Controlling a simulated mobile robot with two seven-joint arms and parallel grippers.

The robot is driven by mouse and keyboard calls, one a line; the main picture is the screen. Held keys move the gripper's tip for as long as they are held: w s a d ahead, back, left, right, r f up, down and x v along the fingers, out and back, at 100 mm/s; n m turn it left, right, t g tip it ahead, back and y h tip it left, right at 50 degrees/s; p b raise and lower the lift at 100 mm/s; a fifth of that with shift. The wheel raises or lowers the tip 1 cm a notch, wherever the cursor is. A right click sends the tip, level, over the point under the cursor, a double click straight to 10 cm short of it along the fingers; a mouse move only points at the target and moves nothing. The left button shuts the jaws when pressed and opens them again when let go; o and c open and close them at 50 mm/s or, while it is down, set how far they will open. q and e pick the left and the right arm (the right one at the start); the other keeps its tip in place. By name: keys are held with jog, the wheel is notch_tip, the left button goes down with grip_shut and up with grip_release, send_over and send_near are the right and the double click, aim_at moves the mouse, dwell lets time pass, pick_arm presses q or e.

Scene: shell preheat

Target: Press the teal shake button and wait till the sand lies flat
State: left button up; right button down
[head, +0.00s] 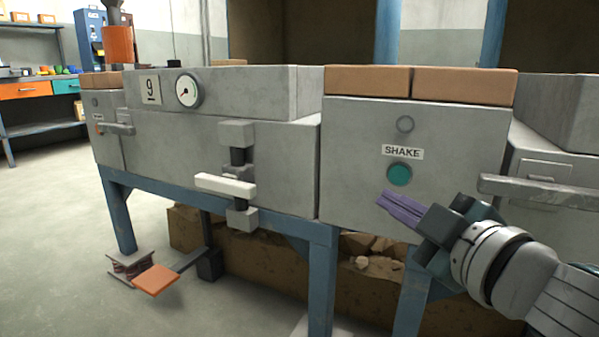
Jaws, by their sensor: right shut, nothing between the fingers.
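The teal shake button (399,174) is a round button on the grey front panel, under a white label (402,152) reading SHAKE. A round grey lamp or knob (405,124) sits above the label. My right gripper (384,197) is shut and empty, with its purple fingers pointing up and left. In the picture its tips are just below and left of the button. I cannot tell how far they are from the panel. My left gripper is not in view. The sand is not visible from here.
A dial gauge (187,91) and a number 9 plate (150,89) are on the machine's left part. A white handle (225,185) and a grey bar (540,190) stick out. An orange pedal (155,280) is low at left. Rubble (372,262) lies under the machine.

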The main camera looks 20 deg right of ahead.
aim_at(399, 175)
jog(key=w+d, duration=0.3)
jog(key=d, duration=0.1)
jog(key=shift+w+d+b, duration=0.15)
jog(key=shift+w+b, duration=0.15)
jog(key=shift+w, duration=0.1)
jog(key=shift+w+d, duration=0.1)
jog(key=shift+d, duration=0.05)
dwell(1.0)
dwell(0.7)
jog(key=shift+w+d, duration=0.25)
jog(key=shift+d, duration=0.05)
